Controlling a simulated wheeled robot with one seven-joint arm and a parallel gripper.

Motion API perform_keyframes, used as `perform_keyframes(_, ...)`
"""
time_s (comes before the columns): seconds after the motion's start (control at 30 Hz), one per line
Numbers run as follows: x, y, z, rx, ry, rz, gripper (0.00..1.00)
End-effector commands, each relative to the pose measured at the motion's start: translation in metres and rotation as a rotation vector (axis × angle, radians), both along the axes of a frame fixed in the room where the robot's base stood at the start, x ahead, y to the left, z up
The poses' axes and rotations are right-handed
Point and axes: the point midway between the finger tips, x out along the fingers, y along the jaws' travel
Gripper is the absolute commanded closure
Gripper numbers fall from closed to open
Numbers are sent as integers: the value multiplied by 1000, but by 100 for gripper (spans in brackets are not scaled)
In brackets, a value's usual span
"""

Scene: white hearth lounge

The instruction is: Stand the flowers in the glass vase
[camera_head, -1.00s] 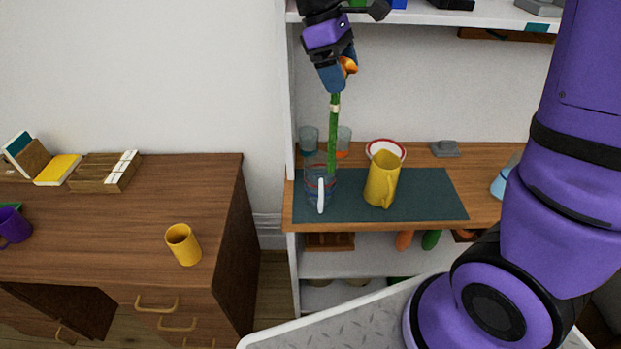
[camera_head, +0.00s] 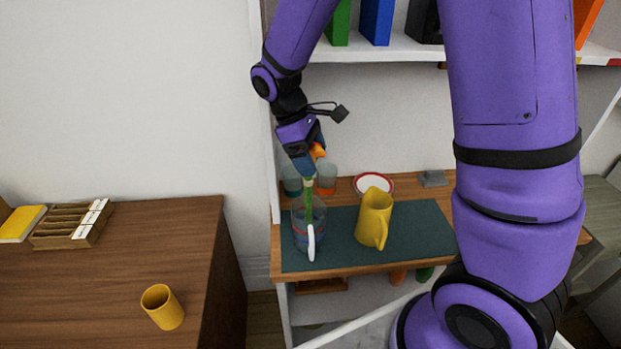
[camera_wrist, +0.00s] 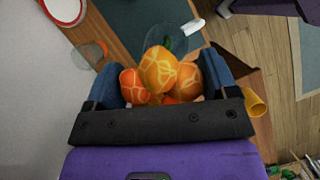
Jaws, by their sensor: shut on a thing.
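My gripper (camera_head: 308,162) is shut on the flowers, which have orange blooms (camera_head: 318,151) and a green stem (camera_head: 308,203). The stem hangs nearly upright. The clear glass vase (camera_head: 299,238), with faint coloured bands and a white handle, stands at the left of the dark teal mat (camera_head: 345,255). The lower stem shows through the vase wall and appears inside it; its exact depth is unclear. In the wrist view the orange blooms (camera_wrist: 158,70) sit between my fingers, with the vase rim (camera_wrist: 184,42) beyond them.
A yellow pitcher (camera_head: 374,220) stands right of the vase. Two tumblers, one teal (camera_head: 291,181) and one greyish (camera_head: 327,178), stand behind it, near a red-rimmed plate (camera_head: 373,184). A shelf (camera_head: 380,48) is above. A yellow mug (camera_head: 162,307) stands on the desk at left.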

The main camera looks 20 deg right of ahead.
Motion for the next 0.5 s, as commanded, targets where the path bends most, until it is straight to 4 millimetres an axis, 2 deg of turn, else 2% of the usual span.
perform_keyframes(0.17,0,0,-11,0,0,0,61)
perform_keyframes(0.4,0,0,-41,-1,2,0,61)
perform_keyframes(0.5,0,0,-44,1,-2,0,61)
